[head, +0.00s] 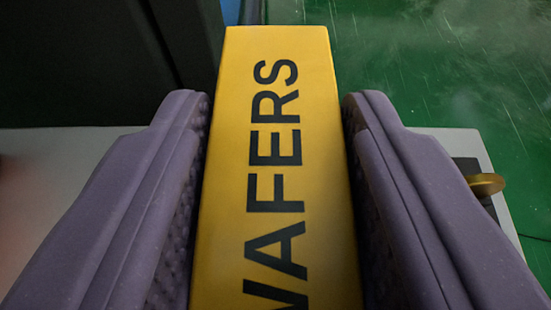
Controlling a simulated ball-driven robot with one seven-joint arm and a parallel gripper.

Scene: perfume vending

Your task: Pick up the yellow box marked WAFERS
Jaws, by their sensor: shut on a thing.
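The yellow box (312,170) bears the dark word WAFERS, running up its length. It fills the middle of the view, and its lower end runs out of the picture. My gripper (276,110) has its two purple padded fingers on either side of the box, shut on it. The left finger lies along the box's left side and the right finger along its right side. The underside of the box is hidden, so I cannot tell whether it touches the surface below.
A pale surface (60,160) shows on the left and a pale edge (480,150) on the right, by a round gold-coloured thing (486,184). A dark upright panel (90,60) stands at the upper left. Green floor (440,60) lies beyond at the right.

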